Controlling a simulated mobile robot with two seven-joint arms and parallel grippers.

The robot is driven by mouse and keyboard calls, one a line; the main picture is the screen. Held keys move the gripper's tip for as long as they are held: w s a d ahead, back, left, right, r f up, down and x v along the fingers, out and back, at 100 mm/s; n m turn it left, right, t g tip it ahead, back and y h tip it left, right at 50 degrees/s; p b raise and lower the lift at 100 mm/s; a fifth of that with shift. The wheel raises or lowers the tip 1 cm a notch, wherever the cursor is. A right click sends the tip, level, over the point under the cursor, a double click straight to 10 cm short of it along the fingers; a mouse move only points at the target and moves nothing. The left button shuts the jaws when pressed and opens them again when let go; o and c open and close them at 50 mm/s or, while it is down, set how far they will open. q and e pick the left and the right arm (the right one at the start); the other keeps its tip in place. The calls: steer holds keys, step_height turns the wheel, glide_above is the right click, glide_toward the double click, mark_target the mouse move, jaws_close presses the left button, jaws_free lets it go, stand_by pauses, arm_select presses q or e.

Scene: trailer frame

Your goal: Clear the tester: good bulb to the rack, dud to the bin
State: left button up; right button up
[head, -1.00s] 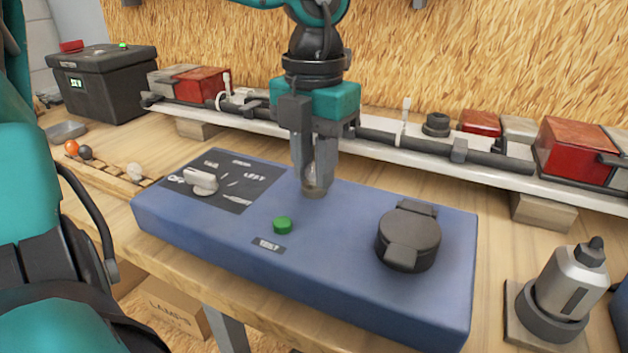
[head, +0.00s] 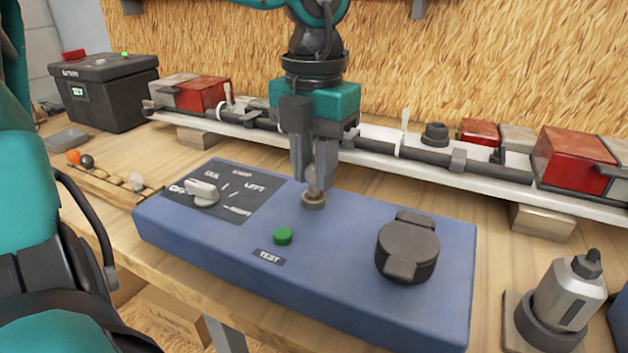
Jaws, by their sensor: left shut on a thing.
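My left gripper (head: 314,182) points down over the blue tester box (head: 345,290). It is shut on a small pale bulb (head: 314,184) that stands upright at the round metal socket (head: 313,201). The fingers hide part of the bulb, and I cannot tell whether its base is still seated. The tester has a white knob (head: 203,192) by OFF, a green TEST button (head: 283,236) and a black capped socket (head: 408,246). At the left, a wooden rack (head: 104,187) holds an orange, a dark and a pale bulb. My right gripper is not in view.
A black battery box (head: 105,95) and a shallow grey tray (head: 67,139) stand at the back left. A light bar (head: 375,158) with red lamps runs behind the tester. A silver canister (head: 570,292) stands at the right. A cardboard box (head: 172,315) is below the bench.

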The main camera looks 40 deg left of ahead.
mark_target(314, 165)
arm_select(q)
steer(key=shift+r+p, duration=1.1)
steer(key=shift+r, duration=0.7)
stand_by(1.0)
